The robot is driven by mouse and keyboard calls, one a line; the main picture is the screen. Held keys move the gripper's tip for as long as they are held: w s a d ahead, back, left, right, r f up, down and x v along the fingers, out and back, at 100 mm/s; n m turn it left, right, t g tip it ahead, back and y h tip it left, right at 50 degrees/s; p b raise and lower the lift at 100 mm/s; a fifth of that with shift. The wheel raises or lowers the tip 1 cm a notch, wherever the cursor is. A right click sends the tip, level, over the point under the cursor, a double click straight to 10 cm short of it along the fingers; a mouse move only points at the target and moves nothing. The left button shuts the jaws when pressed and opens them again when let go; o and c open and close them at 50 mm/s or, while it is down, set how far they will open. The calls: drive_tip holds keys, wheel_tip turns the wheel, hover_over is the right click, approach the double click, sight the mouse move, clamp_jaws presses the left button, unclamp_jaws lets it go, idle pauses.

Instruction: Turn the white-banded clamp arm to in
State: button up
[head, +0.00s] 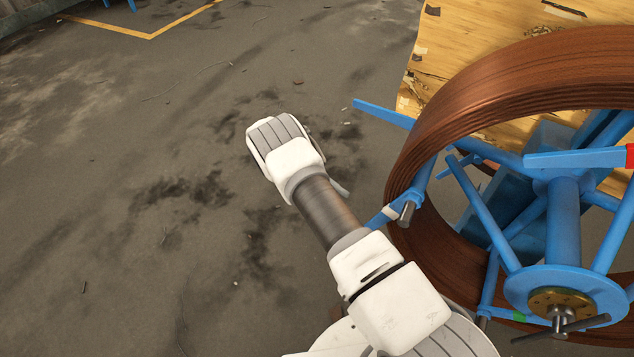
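The white-banded clamp arm (377,219) is a blue bar at the left side of the copper coil reel. Its white band shows close to the coil's edge, beside a grey pin. The bar points out to the left and down, and my arm hides part of its outer end. My white and grey arm reaches up from the bottom middle, just left of this bar. I cannot make out my gripper or its fingers. I cannot tell whether my arm touches the clamp arm.
The copper coil (430,150) sits on a blue spoked reel with a hub (565,295) at right. Other blue clamp arms carry a red band (630,156) and a green band (520,316). A wooden board (480,40) lies behind. The asphalt (120,220) at left is open.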

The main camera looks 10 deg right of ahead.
drive_tip(key=v, duration=0.6)
drive_tip(key=shift+b, duration=0.3)
